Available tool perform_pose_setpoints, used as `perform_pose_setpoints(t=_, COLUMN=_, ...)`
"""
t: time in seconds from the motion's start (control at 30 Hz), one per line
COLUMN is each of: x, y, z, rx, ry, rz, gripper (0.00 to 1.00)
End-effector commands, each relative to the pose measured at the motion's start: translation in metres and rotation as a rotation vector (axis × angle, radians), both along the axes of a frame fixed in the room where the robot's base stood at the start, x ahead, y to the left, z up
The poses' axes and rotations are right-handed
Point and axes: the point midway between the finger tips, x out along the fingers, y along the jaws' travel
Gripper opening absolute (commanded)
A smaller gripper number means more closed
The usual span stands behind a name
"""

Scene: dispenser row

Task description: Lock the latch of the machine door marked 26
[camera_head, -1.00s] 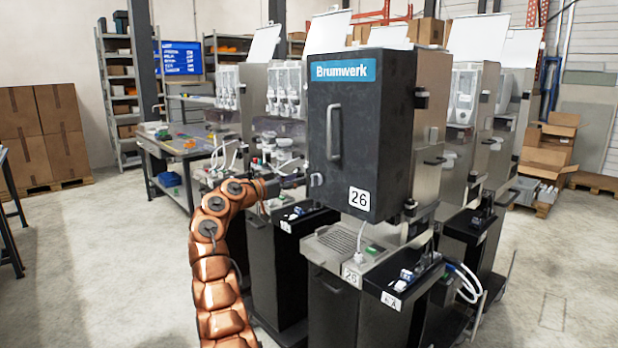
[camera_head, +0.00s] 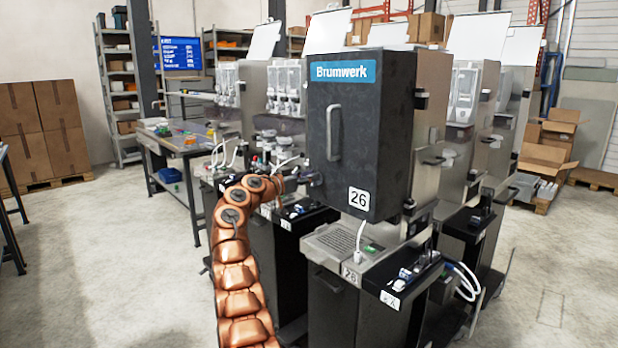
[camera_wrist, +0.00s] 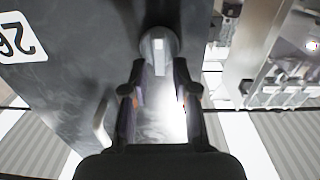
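The machine door (camera_head: 355,125) is dark, with a Brumwerk sign, a vertical handle (camera_head: 333,132) and a label 26 (camera_head: 359,198). It looks closed. The latch is a small grey knob (camera_head: 316,179) on the door's lower left edge. In the wrist view the latch (camera_wrist: 158,46) is round with a flat light tab, just ahead of my fingertips. My gripper (camera_wrist: 158,72) is open, with one finger on each side of the latch's near end; I cannot tell whether they touch it. The label 26 also shows in the wrist view (camera_wrist: 18,38). In the head view my gripper is small and partly hidden against the clutter.
A row of similar dispensers (camera_head: 285,90) stands behind and left, close to my gripper. More machines (camera_head: 465,100) stand on the right. A workbench (camera_head: 180,145) is farther back. Cardboard boxes (camera_head: 45,130) stand at the far left. Open floor lies left of my arm.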

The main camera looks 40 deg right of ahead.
Motion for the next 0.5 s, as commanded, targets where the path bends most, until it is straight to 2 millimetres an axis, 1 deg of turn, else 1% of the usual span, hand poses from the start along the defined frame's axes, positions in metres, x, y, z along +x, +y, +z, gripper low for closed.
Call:
perform_pose_setpoints(t=0.03, x=0.0001, y=0.0001, z=0.0, rx=0.0, ry=0.0, rz=0.0, gripper=0.2)
perform_pose_setpoints(t=0.2, x=0.0001, y=0.0001, z=-0.0001, rx=0.0, ry=0.0, rz=0.0, gripper=0.02)
perform_pose_setpoints(t=0.23, x=0.0001, y=0.0001, z=-0.0001, rx=0.0, ry=0.0, rz=0.0, gripper=0.0)
perform_pose_setpoints(t=0.5, x=0.0001, y=0.0001, z=-0.0001, rx=0.0, ry=0.001, rz=0.0, gripper=0.0)
